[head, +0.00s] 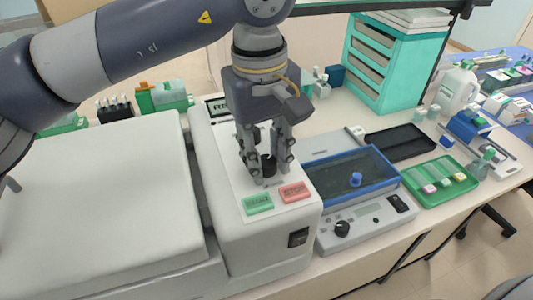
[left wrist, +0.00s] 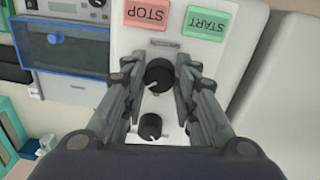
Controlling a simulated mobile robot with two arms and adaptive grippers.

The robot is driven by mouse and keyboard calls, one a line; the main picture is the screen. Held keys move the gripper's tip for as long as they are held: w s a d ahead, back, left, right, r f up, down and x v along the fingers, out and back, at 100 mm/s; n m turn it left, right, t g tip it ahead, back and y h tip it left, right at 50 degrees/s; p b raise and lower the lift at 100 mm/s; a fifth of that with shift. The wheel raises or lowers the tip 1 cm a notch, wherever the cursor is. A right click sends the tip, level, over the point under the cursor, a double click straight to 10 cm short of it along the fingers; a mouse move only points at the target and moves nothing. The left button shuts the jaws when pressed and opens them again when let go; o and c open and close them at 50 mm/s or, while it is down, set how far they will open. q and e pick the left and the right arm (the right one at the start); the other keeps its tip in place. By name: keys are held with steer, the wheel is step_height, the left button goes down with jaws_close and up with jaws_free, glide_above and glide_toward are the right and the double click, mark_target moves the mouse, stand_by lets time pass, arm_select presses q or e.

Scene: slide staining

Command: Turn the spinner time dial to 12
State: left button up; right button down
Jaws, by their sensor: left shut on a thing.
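The spinner (head: 262,237) is a white box with a sloped top panel, left of centre in the head view. A black dial (head: 269,167) sits on the panel just above the buttons; it also shows in the left wrist view (left wrist: 159,75). My left gripper (head: 271,172) points down at the panel and is shut on this dial, one finger on each side (left wrist: 160,72). A second, smaller black dial (left wrist: 151,126) is free, between the finger bases in the left wrist view. The dials' labels and settings are not readable. My right gripper is not in view.
A green START button (head: 258,204) and a red STOP button (head: 295,191) lie close to the fingertips.

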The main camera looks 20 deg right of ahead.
arm_select(q)
steer(key=shift+r, duration=0.1)
steer(key=o, duration=1)
steer(key=shift+o, duration=0.2)
step_height(320, 180, up, 12)
steer(key=shift+a, duration=0.3)
